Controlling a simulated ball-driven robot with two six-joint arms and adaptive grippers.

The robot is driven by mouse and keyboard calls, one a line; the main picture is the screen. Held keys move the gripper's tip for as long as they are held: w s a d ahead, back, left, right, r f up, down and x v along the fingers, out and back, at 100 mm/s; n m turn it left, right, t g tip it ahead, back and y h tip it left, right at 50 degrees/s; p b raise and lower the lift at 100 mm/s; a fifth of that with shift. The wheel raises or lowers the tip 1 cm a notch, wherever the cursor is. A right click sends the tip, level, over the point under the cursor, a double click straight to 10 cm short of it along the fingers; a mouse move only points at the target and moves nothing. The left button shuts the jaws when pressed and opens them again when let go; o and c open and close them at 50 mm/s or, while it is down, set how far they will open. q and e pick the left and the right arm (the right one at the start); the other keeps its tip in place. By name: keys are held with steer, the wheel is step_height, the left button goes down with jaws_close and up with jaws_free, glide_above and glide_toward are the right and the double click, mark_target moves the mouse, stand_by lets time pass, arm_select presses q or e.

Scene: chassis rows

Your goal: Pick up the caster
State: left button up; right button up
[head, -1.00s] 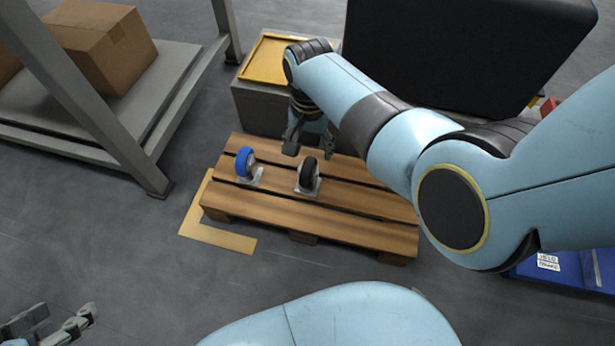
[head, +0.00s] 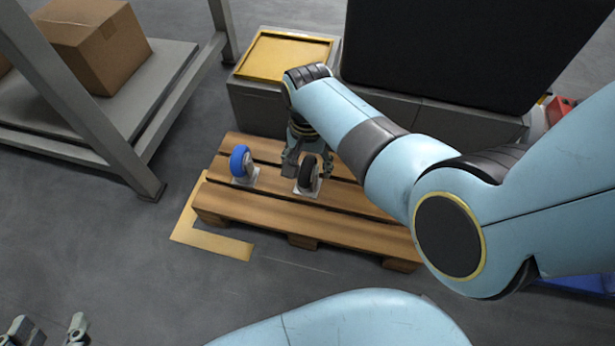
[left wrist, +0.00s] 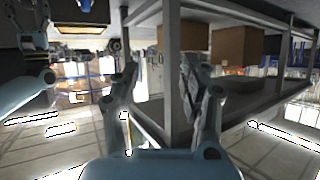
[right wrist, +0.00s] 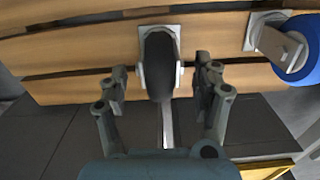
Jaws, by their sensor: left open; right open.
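Two casters with metal mounting plates sit on the wooden pallet (head: 300,222). The black-wheeled caster (head: 308,176) is right of the blue-wheeled caster (head: 239,161). My right gripper (head: 306,160) is open, low over the pallet at the black caster. In the right wrist view, the black caster (right wrist: 160,62) lies between the spread fingers of the gripper (right wrist: 160,78), with gaps on both sides. The blue caster (right wrist: 291,52) is at the right edge there. My left gripper (head: 47,332) is open and empty at the lower left, away from the pallet.
A grey box with a yellow tray (head: 285,58) stands behind the pallet, beside a large black case (head: 440,45). A grey rack (head: 130,110) with a cardboard box (head: 92,42) is at the left.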

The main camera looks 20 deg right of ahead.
steer(key=shift+f+b, duration=0.65)
steer(key=shift+f, duration=0.3)
arm_select(q)
steer(key=w+d+r+t+h, duration=0.1)
steer(key=w+r+t, duration=0.4)
steer(key=w+r, duration=0.3)
step_height(320, 180, up, 2)
steer(key=shift+r+m, duration=0.1)
steer(key=shift+m, duration=0.3)
arm_select(e)
jaws_close()
